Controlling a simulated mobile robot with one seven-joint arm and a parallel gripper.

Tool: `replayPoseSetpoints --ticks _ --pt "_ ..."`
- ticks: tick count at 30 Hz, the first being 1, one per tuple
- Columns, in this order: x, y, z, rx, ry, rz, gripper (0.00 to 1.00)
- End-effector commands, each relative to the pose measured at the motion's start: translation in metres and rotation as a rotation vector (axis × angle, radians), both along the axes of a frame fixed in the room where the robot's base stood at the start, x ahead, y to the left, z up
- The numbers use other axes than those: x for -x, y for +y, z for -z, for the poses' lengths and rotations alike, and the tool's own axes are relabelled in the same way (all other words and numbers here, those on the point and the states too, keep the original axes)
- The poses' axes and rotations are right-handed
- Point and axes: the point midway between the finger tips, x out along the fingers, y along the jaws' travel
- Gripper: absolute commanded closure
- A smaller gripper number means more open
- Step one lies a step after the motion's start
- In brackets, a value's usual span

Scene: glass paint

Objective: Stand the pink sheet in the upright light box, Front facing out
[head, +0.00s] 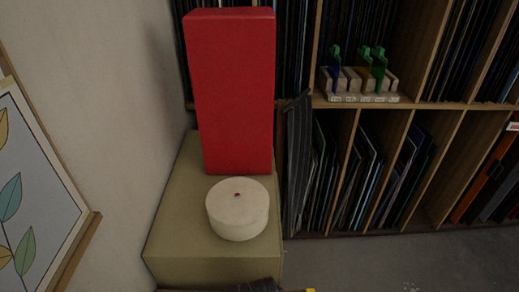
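I see no pink sheet that I can make out in the head view. No light box that I can identify shows either. Many thin sheets (365,180) stand on edge in the shelf compartments, mostly dark, and their faces are largely hidden. My gripper is not in view. A dark shape and a small yellow patch at the bottom edge are cut off, and I cannot tell what they are.
A tall red block (233,90) and a white round drum (238,208) stand on an olive box (175,225). A dark panel (298,165) leans beside them against the wooden shelving (400,150). A leaf picture (35,190) is at left. Grey floor (420,265) is clear at lower right.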

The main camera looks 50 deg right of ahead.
Motion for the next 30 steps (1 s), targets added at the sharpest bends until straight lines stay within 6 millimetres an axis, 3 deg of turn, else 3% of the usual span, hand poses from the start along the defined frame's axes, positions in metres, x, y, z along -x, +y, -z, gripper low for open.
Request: replayPoseSetpoints --ticks 1,30 --pt "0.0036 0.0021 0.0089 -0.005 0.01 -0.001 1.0" --pt "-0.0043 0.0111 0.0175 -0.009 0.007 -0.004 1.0"
